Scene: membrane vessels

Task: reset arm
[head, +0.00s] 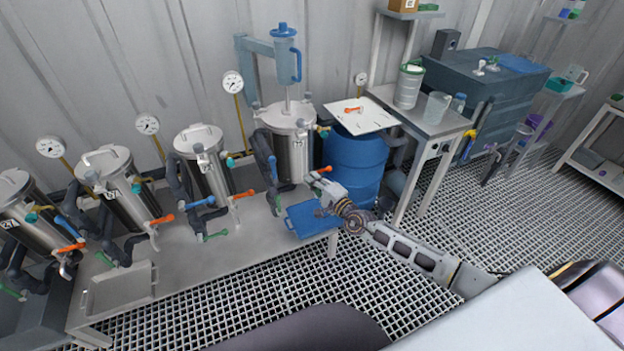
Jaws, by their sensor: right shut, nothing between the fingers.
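My right arm reaches in from the lower right of the head view. Its gripper (314,180) is shut and empty, beside the rightmost steel vessel (297,150) and in front of the blue barrel (352,165). The gripper is above the right end of the low bench, over the blue tray (300,219). It is small in the picture, and I cannot tell whether the fingertips touch anything. My left gripper is not in view.
Several steel vessels with gauges and coloured valve handles line the grey bench (235,238). A white board (372,118) with an orange-handled part lies on the barrel. A side table (445,122) holds a white bucket (408,87) and a jug (436,108).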

